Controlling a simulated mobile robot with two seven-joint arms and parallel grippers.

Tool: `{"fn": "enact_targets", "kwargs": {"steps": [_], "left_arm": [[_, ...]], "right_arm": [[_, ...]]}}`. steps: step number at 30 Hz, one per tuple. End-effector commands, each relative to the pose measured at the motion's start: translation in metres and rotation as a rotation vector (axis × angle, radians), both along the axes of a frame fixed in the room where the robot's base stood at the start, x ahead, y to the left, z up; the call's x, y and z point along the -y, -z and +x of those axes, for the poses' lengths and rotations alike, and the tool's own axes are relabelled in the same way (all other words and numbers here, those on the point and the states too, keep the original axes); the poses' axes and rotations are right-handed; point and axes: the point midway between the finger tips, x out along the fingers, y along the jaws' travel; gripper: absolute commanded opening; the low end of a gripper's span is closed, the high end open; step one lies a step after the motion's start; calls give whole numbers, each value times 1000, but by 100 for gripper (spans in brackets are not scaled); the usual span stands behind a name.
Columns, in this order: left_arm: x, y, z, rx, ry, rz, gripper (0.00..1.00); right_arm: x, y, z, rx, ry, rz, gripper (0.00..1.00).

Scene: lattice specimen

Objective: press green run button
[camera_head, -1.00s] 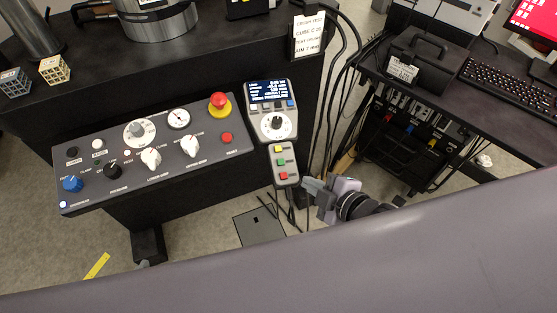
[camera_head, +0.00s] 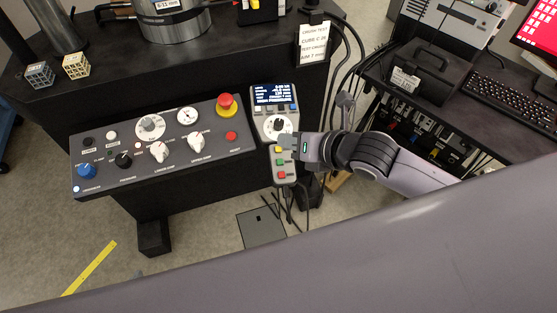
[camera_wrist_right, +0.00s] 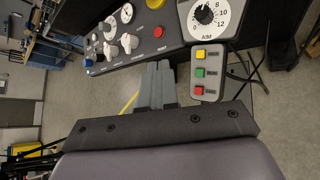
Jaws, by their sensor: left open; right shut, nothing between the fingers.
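The green button (camera_head: 281,162) sits on a small grey key box, between a yellow button (camera_head: 278,149) above and a red button (camera_head: 283,174) below. In the right wrist view the green button (camera_wrist_right: 200,72) is also clear, right of my fingers. My right gripper (camera_head: 287,141) is shut and empty. In the head view its tips show over the top of the key box, close to the yellow button and below the dial. In the wrist view the shut fingertips (camera_wrist_right: 159,66) point past the box's left side. I cannot tell whether they touch anything. My left gripper is not in view.
A display unit with a dial (camera_head: 274,126) stands above the key box. A control panel (camera_head: 175,172) with knobs, a red emergency stop (camera_head: 227,104) and a red reset button (camera_head: 231,136) is to the left. Cables hang at the right, beside a keyboard desk (camera_head: 520,150).

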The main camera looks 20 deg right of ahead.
Motion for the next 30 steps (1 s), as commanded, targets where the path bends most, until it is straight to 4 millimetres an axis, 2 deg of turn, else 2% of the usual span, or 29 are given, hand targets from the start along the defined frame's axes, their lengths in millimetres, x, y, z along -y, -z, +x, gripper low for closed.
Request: {"fn": "enact_targets", "kwargs": {"steps": [14,21,24,30], "left_arm": [[0,1,0,0,0,0,63],[0,6,0,0,0,0,63],[0,24,1,4,0,-1,63],[0,46,0,-1,-1,1,63]], "right_arm": [[0,5,1,3,-4,-7,0],[-1,33,8,-1,-4,-6,0],[-1,49,11,4,-4,-6,0],[-1,68,18,4,-5,-7,0]]}}
